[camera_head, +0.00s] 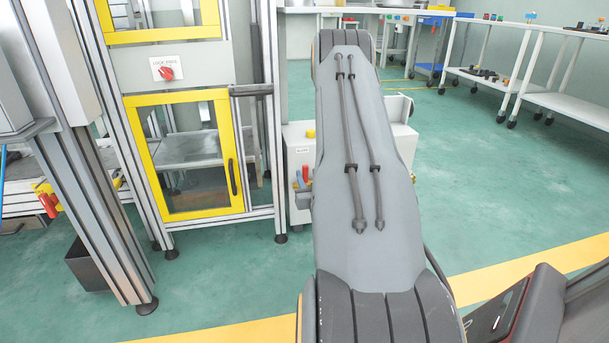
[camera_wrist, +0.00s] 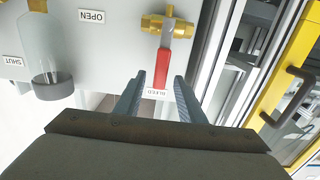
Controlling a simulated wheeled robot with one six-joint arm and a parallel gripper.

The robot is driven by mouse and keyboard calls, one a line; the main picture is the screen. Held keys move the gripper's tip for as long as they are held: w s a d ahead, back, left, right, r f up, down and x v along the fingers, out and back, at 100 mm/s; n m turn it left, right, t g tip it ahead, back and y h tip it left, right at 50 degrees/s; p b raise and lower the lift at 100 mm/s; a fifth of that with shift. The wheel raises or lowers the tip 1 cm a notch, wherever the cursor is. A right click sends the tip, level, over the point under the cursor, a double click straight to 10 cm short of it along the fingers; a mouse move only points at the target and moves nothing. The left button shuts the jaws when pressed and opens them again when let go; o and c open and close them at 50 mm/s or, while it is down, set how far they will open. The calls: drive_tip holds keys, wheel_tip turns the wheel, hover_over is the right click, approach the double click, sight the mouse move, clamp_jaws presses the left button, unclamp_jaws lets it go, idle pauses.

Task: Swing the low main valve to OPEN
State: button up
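My gripper (camera_wrist: 160,76) is open. The red lever shows between its fingers, with visible gaps on both sides; depth is unclear. My arm hides my gripper in the head view.
In the head view red handles (camera_head: 306,173) show on a white cabinet (camera_head: 298,142) left of my arm. A yellow-framed door (camera_head: 133,130) stands further left; its dark handle (camera_wrist: 287,98) is at the wrist view's right.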

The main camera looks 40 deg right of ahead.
sight(306, 172)
drive_tip(key=shift+b+x, duration=0.65)
drive_tip(key=shift+x, duration=1.2)
clamp_jaws()
